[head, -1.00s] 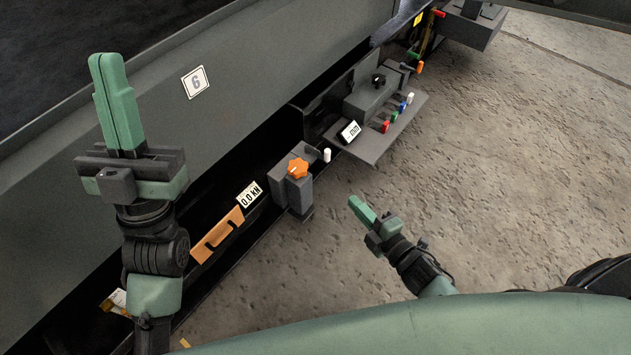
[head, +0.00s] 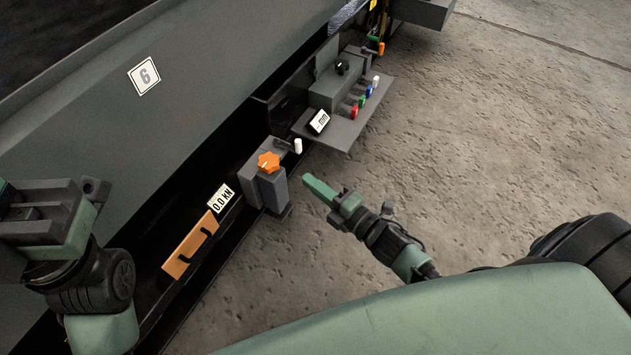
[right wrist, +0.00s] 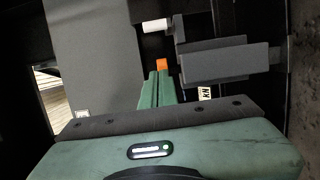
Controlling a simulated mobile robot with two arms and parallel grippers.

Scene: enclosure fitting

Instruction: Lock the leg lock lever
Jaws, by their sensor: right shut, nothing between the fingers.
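A white-tipped lever (head: 298,146) sticks out beside a dark grey bracket with an orange star knob (head: 268,162), low on the enclosure's side. I cannot tell for sure that it is the leg lock lever. In the right wrist view its white tip (right wrist: 157,26) lies beyond my fingers, with a bit of the orange knob (right wrist: 162,64) just past the fingertips. My right gripper (head: 307,180) is shut and empty, just right of the bracket and apart from it in the head view. My left gripper (head: 45,215) is at the left edge, its fingers mostly out of frame.
A shelf (head: 345,130) with several coloured small levers and a black knob stands farther along the wall. An orange handle plate (head: 190,248) and a "0.0 kN" display (head: 222,198) are nearer. The concrete floor (head: 480,140) to the right is clear.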

